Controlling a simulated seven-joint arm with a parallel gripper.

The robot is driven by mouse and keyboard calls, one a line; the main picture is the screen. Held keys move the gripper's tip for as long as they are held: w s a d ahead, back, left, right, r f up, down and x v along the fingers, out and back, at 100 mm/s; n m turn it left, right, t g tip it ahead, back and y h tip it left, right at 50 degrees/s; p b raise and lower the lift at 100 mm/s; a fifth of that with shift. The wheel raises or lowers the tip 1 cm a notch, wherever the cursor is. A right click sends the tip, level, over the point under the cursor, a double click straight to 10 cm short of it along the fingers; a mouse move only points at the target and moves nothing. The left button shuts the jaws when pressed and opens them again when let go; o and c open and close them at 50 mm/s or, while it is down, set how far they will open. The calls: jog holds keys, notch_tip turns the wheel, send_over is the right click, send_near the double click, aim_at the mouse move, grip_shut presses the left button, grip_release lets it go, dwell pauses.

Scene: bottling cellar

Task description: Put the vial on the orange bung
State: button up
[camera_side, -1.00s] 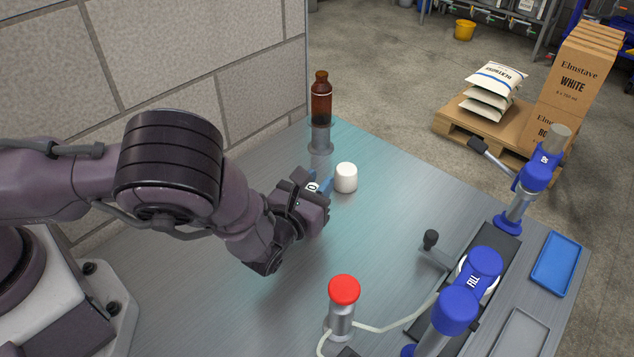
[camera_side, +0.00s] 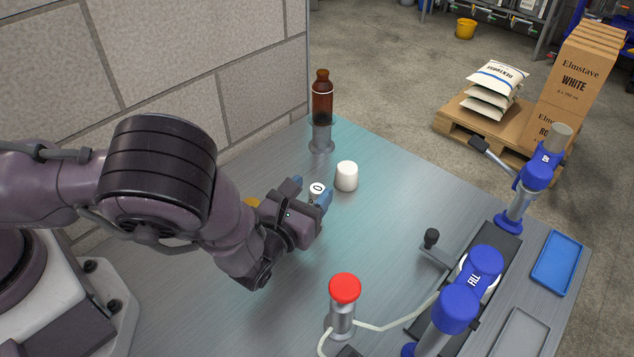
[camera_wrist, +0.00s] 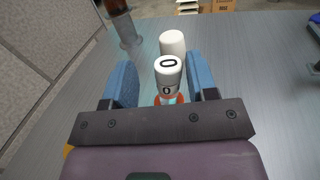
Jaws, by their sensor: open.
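The vial is a small white cylinder with a black "0" on its top. It shows in the wrist view (camera_wrist: 168,76) between my fingers, and its top shows in the side view (camera_side: 317,188). The orange bung (camera_wrist: 184,98) shows as orange edges at both sides of the vial's foot. The vial looks upright on it, though the contact is hidden. My gripper (camera_side: 308,193) is open, with one blue finger on each side of the vial. In the wrist view a gap shows between each finger and the vial.
A plain white cylinder (camera_side: 346,177) stands just beyond the vial. An amber bottle (camera_side: 322,98) on a metal stand is by the wall. A red-topped post (camera_side: 344,290) and blue filling fittings (camera_side: 470,290) stand to the right.

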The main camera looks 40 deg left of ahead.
jog(key=v, duration=0.9)
jog(key=s+a+r+n+g+y, duration=0.2)
jog(key=a+r+n+g+y, duration=0.2)
jog(key=a+r+n+g, duration=0.5)
jog(key=s+a+r+n+g+y, duration=0.25)
jog(key=a+r+n+g, duration=0.35)
jog(key=n, duration=0.5)
jog(key=s+r+n+t+h, duration=0.3)
jog(key=s+r+n+h, duration=0.7)
jog(key=r+n, duration=0.3)
jog(key=shift+a+r+h, duration=0.25)
jog(key=shift+r+h, duration=0.15)
jog(key=shift+h, duration=0.05)
